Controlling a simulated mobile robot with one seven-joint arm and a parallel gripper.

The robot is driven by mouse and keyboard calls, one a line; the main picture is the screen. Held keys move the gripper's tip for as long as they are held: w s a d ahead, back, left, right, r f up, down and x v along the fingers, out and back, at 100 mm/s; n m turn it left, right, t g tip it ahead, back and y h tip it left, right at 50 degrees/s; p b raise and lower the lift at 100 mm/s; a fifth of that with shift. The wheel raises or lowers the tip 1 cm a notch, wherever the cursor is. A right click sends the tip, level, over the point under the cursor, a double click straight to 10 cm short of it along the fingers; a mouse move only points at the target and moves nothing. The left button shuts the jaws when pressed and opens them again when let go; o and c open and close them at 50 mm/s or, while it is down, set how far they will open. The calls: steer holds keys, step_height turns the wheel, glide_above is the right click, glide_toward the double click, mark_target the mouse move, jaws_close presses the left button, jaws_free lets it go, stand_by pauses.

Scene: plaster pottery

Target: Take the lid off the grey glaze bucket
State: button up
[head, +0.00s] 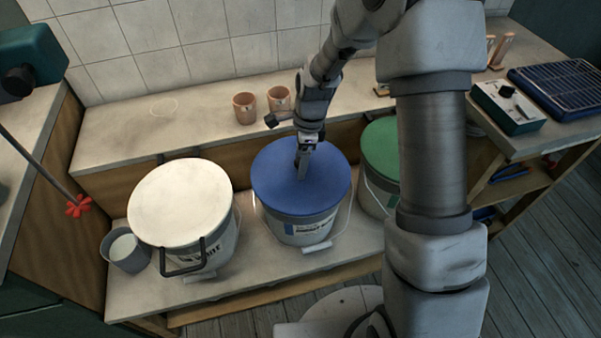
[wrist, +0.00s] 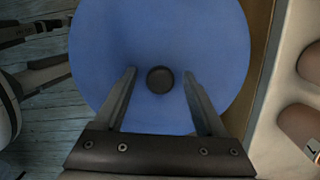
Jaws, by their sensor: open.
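A grey bucket (head: 300,228) with a flat blue lid (head: 275,185) stands in the middle of the low shelf, with a label on its front and a white-gripped wire handle hanging down. The lid sits on it. My gripper (head: 303,166) points down over the middle of this lid. In the wrist view the blue lid (wrist: 160,30) fills the middle, with a dark round knob (wrist: 160,80) at its centre. My open gripper (wrist: 159,73) has one finger on each side of the knob, apart from it. In the head view my gripper hides the knob.
A bucket with a white lid (head: 180,200) stands to the left, beside a small grey pail (head: 126,252). A bucket with a green lid (head: 381,148) stands to the right, partly behind my arm. Terracotta cups (head: 245,107) stand on the ledge behind.

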steer(key=shift+f, duration=0.35)
jaws_close()
steer(key=shift+r, duration=0.1)
steer(key=shift+a+r, duration=0.1)
steer(key=shift+r, duration=0.4)
steer(key=r, duration=0.1)
steer(key=r+p, duration=0.1)
steer(key=d+r, duration=0.1)
steer(key=r, duration=0.1)
steer(key=shift+s+d, duration=0.1)
steer(key=shift+s, duration=0.2)
steer(key=s+d+r+p, duration=0.2)
steer(key=s+d+r, duration=0.3)
steer(key=d, duration=0.3)
steer(key=shift+s+d+r, duration=0.3)
steer(key=shift+s+r, duration=0.05)
steer(key=shift+r, duration=0.15)
